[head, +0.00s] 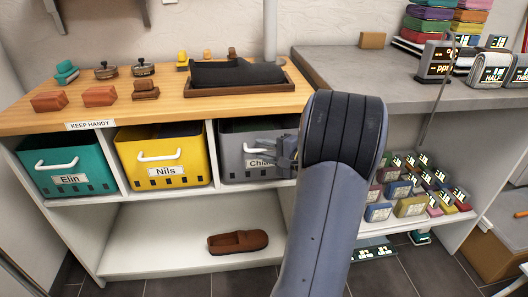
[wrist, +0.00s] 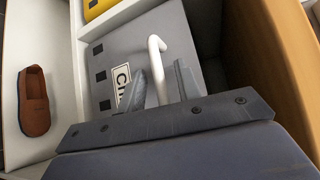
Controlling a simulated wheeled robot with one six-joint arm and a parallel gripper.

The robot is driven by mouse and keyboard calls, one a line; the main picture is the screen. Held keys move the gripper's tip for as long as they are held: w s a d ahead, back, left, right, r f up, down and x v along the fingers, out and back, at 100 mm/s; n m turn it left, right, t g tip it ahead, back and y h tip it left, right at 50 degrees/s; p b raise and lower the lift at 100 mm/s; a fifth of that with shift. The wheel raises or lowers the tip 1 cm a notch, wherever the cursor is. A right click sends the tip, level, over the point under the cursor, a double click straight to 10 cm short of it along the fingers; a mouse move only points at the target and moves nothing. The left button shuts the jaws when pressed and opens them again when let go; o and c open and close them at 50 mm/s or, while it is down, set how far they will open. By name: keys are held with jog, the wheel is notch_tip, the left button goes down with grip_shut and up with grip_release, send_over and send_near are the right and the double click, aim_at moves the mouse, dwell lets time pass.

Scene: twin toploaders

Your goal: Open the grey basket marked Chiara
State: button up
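The grey basket marked Chiara (head: 235,152) sits in the right compartment of the shelf unit. Its label is partly hidden by my gripper (head: 284,152) in the head view. In the wrist view, the grey front of the basket (wrist: 112,50) shows with part of the label (wrist: 122,80) and a white bar handle (wrist: 157,62). My gripper (wrist: 163,85) is at this handle, with one finger on either side of it. The fingers look apart, and I see no clear grip on the bar.
A teal basket marked Elin (head: 62,178) and a yellow basket marked Nils (head: 165,172) stand to the left. A brown shoe (head: 238,242) lies on the lower shelf. A tray (head: 247,88) with dark cloth sits on the wooden top. Shelves with small boxes are right of my arm.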

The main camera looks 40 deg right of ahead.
jog(key=shift+w, duration=0.15)
jog(key=shift+c, duration=0.2)
grip_shut()
dwell(0.3)
